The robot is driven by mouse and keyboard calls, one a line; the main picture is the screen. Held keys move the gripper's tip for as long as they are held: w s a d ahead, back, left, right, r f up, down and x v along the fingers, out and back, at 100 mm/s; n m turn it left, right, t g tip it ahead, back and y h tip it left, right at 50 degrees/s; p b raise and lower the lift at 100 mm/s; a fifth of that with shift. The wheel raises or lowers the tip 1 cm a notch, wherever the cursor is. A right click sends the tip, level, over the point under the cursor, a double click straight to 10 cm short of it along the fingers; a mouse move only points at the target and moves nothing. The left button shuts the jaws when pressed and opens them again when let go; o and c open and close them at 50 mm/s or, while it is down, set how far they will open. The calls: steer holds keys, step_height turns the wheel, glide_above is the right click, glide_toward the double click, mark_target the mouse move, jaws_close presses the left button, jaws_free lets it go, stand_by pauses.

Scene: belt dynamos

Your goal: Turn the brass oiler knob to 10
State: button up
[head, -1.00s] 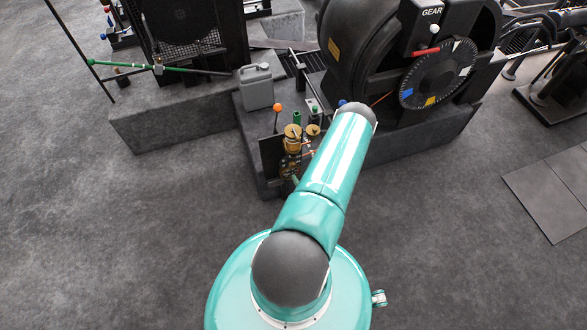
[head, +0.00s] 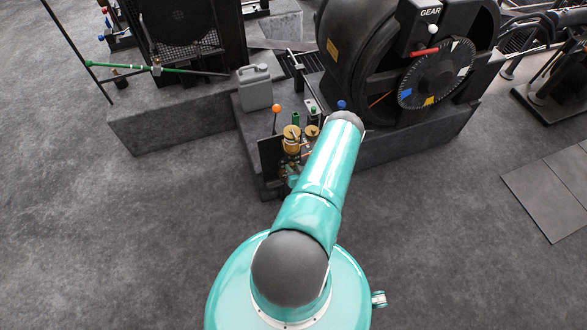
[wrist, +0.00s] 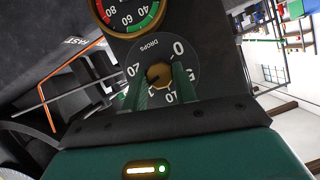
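In the wrist view the brass oiler knob (wrist: 158,75) sits at the centre of a dark round dial (wrist: 163,48) marked DROPS. The numbers 20, 0, 5 and 10 show around it; 10 is at the lower right in this view, and the lower left of the scale is partly covered by a finger. My gripper (wrist: 160,76) has its two green fingers apart, one on each side of the knob, with some gap visible. Contact with the knob is not clear. The knob's exact pointing is hard to read. In the head view my arm hides the gripper and this dial.
A gauge with red and green bands (wrist: 128,14) sits close above the dial. In the head view brass oil cups (head: 291,139), an orange-topped lever (head: 276,110) and a grey can (head: 255,88) stand near my arm. The black GEAR machine (head: 345,45) is behind.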

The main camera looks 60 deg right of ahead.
steer(key=shift+c, duration=1.3)
steer(key=shift+w+a+n+g+h, duration=0.15)
steer(key=shift+n+g+h, duration=0.4)
steer(key=shift+n, duration=0.65)
steer(key=shift+a+f+n+g+h, duration=0.1)
steer(key=shift+n+g+h, duration=0.3)
steer(key=shift+n+h, duration=0.7)
steer(key=shift+f+n+g+h, duration=0.1)
steer(key=shift+n+g+h, duration=0.35)
steer(key=shift+n, duration=1.25)
steer(key=shift+a+n+g+h, duration=0.1)
steer(key=shift+n+g+h, duration=0.3)
steer(key=shift+n+h, duration=0.7)
steer(key=shift+n, duration=0.4)
